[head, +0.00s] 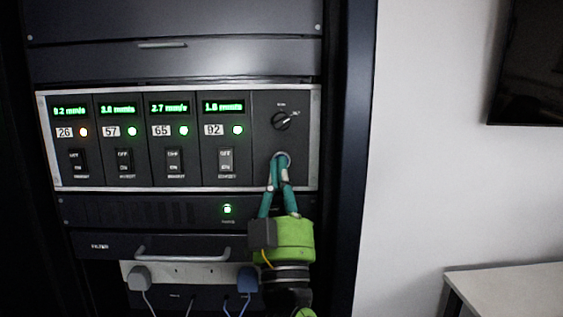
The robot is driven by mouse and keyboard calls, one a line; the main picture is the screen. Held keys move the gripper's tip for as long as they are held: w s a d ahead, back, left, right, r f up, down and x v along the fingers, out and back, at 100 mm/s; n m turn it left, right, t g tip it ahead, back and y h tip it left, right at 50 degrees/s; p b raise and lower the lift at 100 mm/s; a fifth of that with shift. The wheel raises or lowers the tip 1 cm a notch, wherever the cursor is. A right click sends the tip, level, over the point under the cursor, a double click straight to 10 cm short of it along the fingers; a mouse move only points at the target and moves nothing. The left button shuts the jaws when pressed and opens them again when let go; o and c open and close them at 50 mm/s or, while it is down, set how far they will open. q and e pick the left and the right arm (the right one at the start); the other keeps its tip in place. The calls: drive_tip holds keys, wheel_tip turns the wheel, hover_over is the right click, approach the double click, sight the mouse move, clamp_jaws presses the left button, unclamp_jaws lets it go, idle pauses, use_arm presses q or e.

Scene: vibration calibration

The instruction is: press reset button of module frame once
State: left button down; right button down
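The module frame (180,189) is a silver-edged panel in a dark rack in the head view. It has several modules with green displays, numbered labels, lamps and rocker switches. At its right end is a section with a black rotary knob (282,121) and, below it, a round button with a pale ring (282,158). My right gripper (281,160) comes up from below, its teal fingers close together at the tips, right at the button. The tips cover most of the button, so I cannot tell whether it is pressed. My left gripper is not in view.
Below the frame are a panel with a green lamp (227,209), a drawer with a handle (182,254), and a socket strip (195,273) with plugs and cables. A white wall, a dark screen (527,62) and a pale table (510,285) are at right.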

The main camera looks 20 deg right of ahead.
drive_tip(key=s, duration=0.2)
drive_tip(key=s+a, duration=0.1)
drive_tip(key=s, duration=0.1)
drive_tip(key=shift+s+a, duration=0.2)
drive_tip(key=shift+s, duration=0.2)
drive_tip(key=shift+f, duration=0.1)
idle(0.8)
